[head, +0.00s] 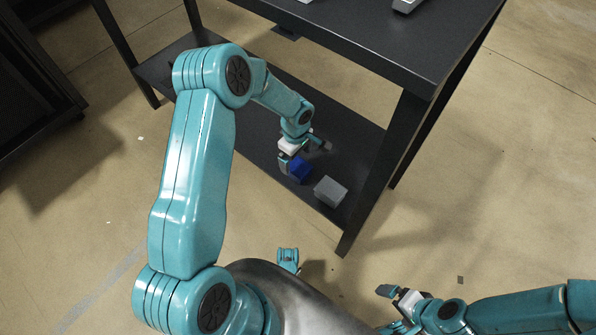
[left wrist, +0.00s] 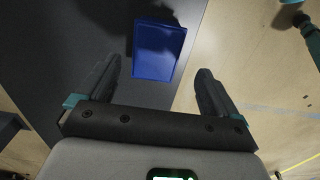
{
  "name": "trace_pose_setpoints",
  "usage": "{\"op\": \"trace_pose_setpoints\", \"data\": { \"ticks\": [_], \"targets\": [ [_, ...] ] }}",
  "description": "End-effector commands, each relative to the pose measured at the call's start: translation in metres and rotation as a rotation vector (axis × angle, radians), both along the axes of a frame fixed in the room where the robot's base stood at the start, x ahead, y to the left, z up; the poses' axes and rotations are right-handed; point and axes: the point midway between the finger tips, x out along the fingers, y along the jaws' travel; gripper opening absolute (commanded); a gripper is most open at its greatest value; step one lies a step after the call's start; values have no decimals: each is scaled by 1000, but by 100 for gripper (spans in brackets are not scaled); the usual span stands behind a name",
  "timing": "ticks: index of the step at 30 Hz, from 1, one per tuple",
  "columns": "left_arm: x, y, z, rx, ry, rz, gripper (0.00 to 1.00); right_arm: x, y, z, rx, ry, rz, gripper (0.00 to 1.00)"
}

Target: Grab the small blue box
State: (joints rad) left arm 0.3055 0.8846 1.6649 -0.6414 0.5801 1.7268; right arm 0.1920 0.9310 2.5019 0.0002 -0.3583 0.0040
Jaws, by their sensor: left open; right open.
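The small blue box (head: 299,169) sits on the dark lower shelf (head: 262,140) of the table, near its front edge. It also shows in the left wrist view (left wrist: 158,50), ahead of the fingers and roughly midway between them. My left gripper (head: 304,157) is open at the blue box, partly covering it in the head view. My right gripper (head: 391,297) is open and empty, low over the floor at the bottom right, away from the shelf.
A grey box (head: 330,191) stands on the lower shelf just right of the blue box. The black table top (head: 350,35) is above the shelf, and a table leg (head: 376,190) stands to the right. A dark rack (head: 35,85) is at the far left. The floor in front is mostly clear.

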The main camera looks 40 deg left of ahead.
Motion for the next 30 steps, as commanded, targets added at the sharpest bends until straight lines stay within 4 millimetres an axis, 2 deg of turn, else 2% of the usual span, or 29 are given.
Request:
{"op": "trace_pose_setpoints", "data": {
  "ticks": [1,8,15,23,27,29,30],
  "targets": [
    [0,0,-7,0,0,0,94,1,-1,-3,0,-1,-3,100],
    [3,-1,-22,0,-1,1,94,2,-2,-9,-2,-3,-6,100],
    [7,-2,-61,-1,1,1,94,5,-5,-26,-4,-8,-19,100],
    [7,-2,-63,-1,-1,1,94,6,-5,-25,-4,-10,-22,100],
    [7,-2,-63,-1,-1,0,48,6,-5,-25,-4,-10,-22,100],
    [7,-2,-63,-1,-1,0,28,6,-5,-25,-4,-10,-22,100],
    [8,-3,-62,0,-2,0,28,6,-5,-25,-4,-10,-22,100]
  ]
}}
